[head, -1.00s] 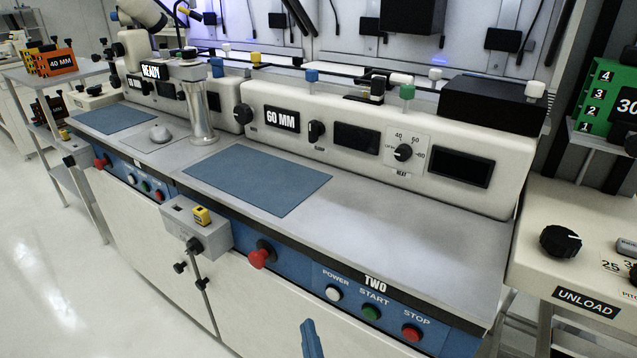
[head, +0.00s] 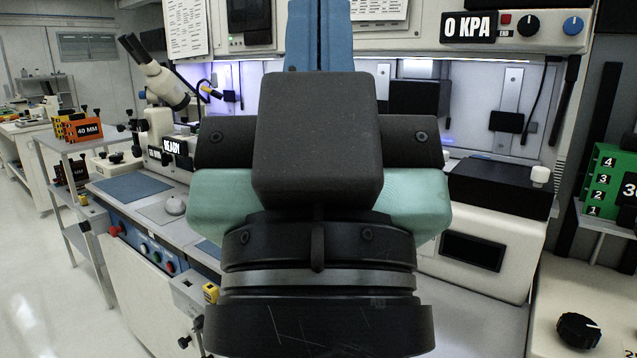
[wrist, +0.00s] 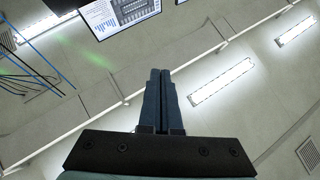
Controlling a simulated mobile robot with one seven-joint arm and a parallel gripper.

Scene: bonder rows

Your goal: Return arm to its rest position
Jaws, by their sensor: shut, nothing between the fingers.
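My gripper (head: 318,30) is raised close in front of the head camera, with its blue fingers pointing up. Its black and teal body fills the middle of the head view and hides much of the bench behind it. In the wrist view the two fingers (wrist: 158,75) lie together, shut, with nothing between them. Behind them the wrist view shows the ceiling, so the gripper points upward.
The bench (head: 455,315) with its white console (head: 480,250) runs behind my arm. A black box (head: 500,187) sits on the console. A green block (head: 610,185) and black knob (head: 578,330) are at right.

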